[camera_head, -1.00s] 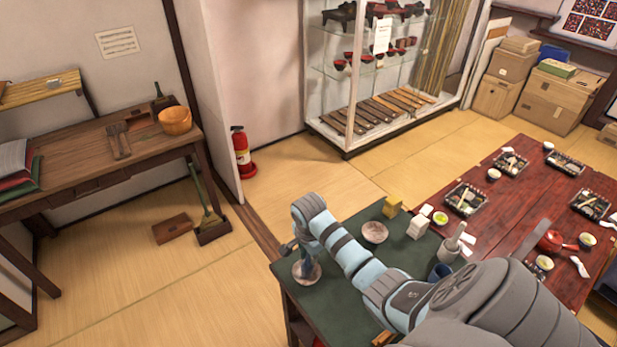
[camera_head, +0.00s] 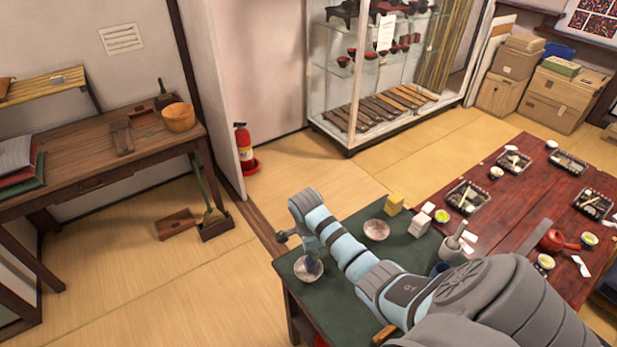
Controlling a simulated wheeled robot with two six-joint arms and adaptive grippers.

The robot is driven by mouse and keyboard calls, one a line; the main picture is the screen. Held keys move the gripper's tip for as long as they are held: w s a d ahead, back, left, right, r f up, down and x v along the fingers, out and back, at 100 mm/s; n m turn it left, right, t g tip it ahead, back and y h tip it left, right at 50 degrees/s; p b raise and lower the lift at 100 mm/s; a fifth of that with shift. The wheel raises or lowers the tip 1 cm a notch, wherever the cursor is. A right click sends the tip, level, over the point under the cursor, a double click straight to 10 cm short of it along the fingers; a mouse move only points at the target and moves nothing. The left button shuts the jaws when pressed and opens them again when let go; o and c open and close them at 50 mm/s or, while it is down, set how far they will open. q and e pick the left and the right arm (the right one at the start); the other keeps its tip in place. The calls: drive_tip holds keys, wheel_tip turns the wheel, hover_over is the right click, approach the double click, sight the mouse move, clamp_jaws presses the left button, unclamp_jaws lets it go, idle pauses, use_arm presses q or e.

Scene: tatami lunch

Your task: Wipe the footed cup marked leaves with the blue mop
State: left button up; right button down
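My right arm reaches in from the lower right over the green table. Its gripper (camera_head: 311,252) points down at a pale round dish-like piece (camera_head: 299,270) at the table's left corner. A small blue-grey shape shows at the fingertips, over that piece. I cannot tell whether it is the mop's head, or whether the fingers are shut on it. A second pale bowl (camera_head: 376,230) stands farther right on the table. No leaf marking can be read on either, and I cannot tell which is the footed cup. My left gripper is not in view.
The green table (camera_head: 338,298) also carries yellow and white blocks (camera_head: 394,203) and a grey stick-like piece (camera_head: 457,236) at its right. A red table (camera_head: 510,225) with lunch trays adjoins it.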

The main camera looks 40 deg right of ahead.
drive_tip(key=m, duration=0.3)
drive_tip(key=shift+w+g, duration=0.1)
drive_tip(key=shift+g, duration=0.2)
drive_tip(key=n, duration=0.4)
drive_tip(key=shift+n+t, duration=0.3)
drive_tip(key=shift+t, duration=0.1)
drive_tip(key=n, duration=0.3)
drive_tip(key=shift+a+t+y, duration=0.15)
drive_tip(key=shift+t+y, duration=0.15)
drive_tip(key=n, duration=0.6)
drive_tip(key=shift+s+a+t+y, duration=0.2)
drive_tip(key=shift+a+t+y, duration=0.1)
drive_tip(key=shift+y, duration=0.1)
